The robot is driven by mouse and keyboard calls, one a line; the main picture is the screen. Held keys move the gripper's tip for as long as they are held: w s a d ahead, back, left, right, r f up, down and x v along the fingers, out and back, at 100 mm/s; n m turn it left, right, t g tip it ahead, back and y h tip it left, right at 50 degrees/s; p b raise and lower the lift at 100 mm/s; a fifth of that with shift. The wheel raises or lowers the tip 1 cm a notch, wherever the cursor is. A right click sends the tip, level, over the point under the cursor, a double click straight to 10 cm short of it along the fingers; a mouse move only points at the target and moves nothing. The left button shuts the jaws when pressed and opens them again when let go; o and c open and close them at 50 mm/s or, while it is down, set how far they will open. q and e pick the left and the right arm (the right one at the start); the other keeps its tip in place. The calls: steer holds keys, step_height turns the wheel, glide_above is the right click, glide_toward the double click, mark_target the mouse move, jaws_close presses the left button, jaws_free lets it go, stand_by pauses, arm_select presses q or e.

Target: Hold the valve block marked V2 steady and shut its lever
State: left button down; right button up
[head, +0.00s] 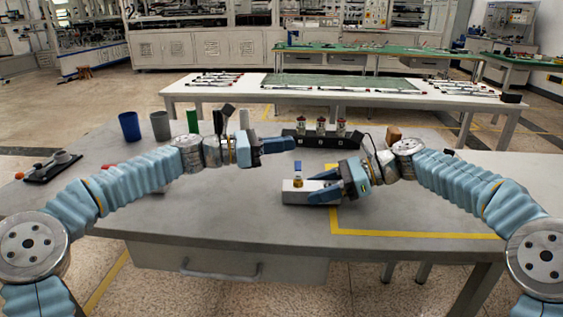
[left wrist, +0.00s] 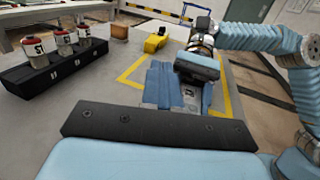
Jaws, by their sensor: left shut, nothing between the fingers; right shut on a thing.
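A pale grey valve block (head: 296,196) lies on the table in front of me, with a brass fitting and a blue lever (head: 298,167) standing up on top. I cannot read a V2 mark on it. My right gripper (head: 314,188) is shut on the block from the right, one finger on each side. In the left wrist view the block (left wrist: 190,97) shows partly between the right gripper's blue fingers. My left gripper (head: 291,145) is shut and empty, above and behind the block, apart from the lever.
A black rack (head: 300,142) with several red-topped fittings stands behind my left gripper. A brown block (head: 393,134) sits right of it. Blue (head: 129,127), grey (head: 160,126) and green (head: 191,121) containers stand at the back left.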

arm_select(q)
step_height(320, 180, up, 4)
steer(key=shift+r, duration=0.15)
arm_select(e)
steer(key=o, duration=1.4)
